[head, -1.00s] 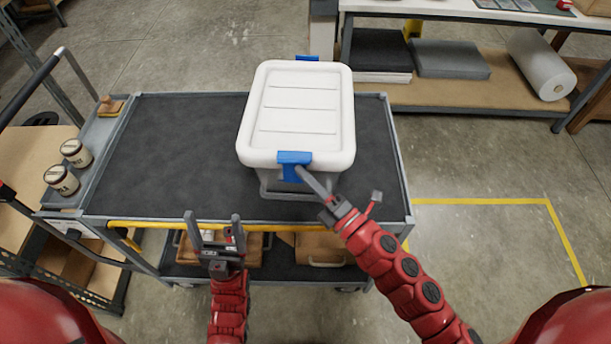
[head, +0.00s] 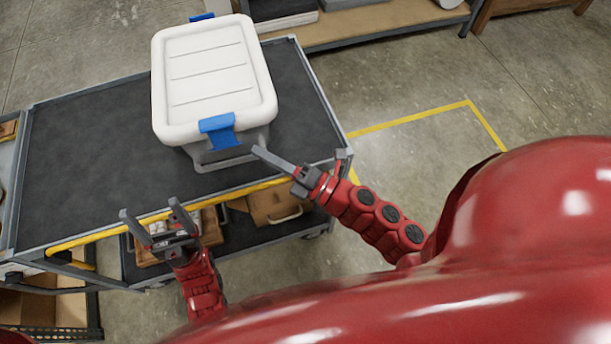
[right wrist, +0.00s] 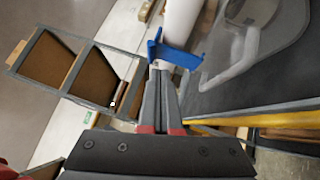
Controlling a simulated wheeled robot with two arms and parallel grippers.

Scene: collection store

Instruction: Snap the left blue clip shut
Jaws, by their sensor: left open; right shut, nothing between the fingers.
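A clear grey box with a white lid (head: 210,75) stands on the cart. One blue clip (head: 217,124) is on its near end and another blue clip (head: 202,17) shows at its far end. I cannot tell which is the left one. The near clip also shows in the right wrist view (right wrist: 178,57), where it juts out from the lid; whether it is latched is unclear. My right gripper (head: 258,151) is shut and empty, its tips just right of and below the near clip, with a small gap in the head view. My left gripper (head: 148,207) is open and empty in front of the cart's near edge.
The cart's dark top (head: 85,140) is clear left of the box. A yellow bar (head: 95,236) runs along its near edge. Brown cases (head: 275,203) lie on the lower shelf. A workbench shelf (head: 370,22) stands behind; the floor at right is free.

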